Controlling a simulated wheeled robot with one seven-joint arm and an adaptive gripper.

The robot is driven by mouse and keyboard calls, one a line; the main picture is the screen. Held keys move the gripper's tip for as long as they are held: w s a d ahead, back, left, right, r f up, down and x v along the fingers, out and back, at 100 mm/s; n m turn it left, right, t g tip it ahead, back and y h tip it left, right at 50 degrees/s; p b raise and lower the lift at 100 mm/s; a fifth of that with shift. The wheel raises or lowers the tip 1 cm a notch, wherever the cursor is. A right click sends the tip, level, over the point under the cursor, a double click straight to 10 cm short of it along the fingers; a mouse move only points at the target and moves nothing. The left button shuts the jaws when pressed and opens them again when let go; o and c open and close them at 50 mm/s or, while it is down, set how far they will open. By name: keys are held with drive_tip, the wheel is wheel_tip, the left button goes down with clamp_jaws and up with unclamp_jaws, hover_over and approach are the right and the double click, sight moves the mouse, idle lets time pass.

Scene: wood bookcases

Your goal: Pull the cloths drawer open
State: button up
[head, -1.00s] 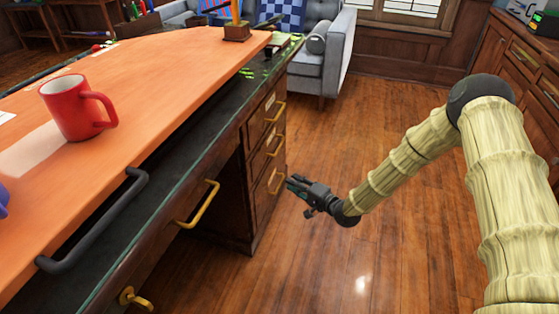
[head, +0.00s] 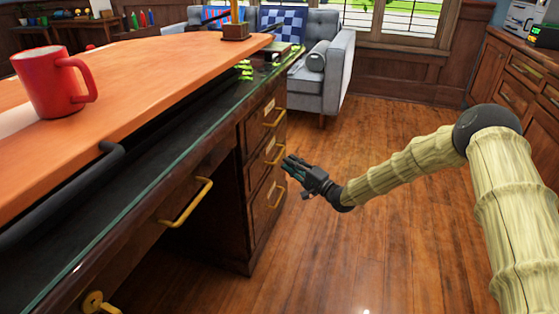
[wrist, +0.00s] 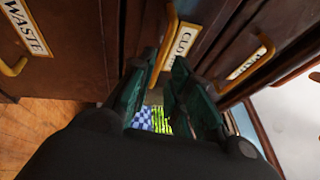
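The cloths drawer (wrist: 146,14) is the middle one of three in the dark wood desk pedestal, and looks shut. Its label (wrist: 184,42) reads "CLO", the rest hidden by my finger. Its brass handle (wrist: 166,45) runs down toward the gap between my fingers in the wrist view. In the head view, the handle (head: 276,152) is just left of my gripper (head: 287,166). My gripper, also in the wrist view (wrist: 157,88), is open, with its dark green fingers apart on either side of the handle's end. I cannot tell whether they touch it.
The drawer labelled "WASTE" (wrist: 30,28) and another labelled drawer (wrist: 246,62) flank it in the wrist view. The desk's orange top (head: 150,70) holds a red mug (head: 52,84). The wood floor (head: 380,250) is clear.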

sight(279, 155)
drive_tip(key=shift+b+x, duration=0.9)
drive_tip(key=shift+x, duration=2.15)
drive_tip(key=shift+c, duration=0.2)
clamp_jaws()
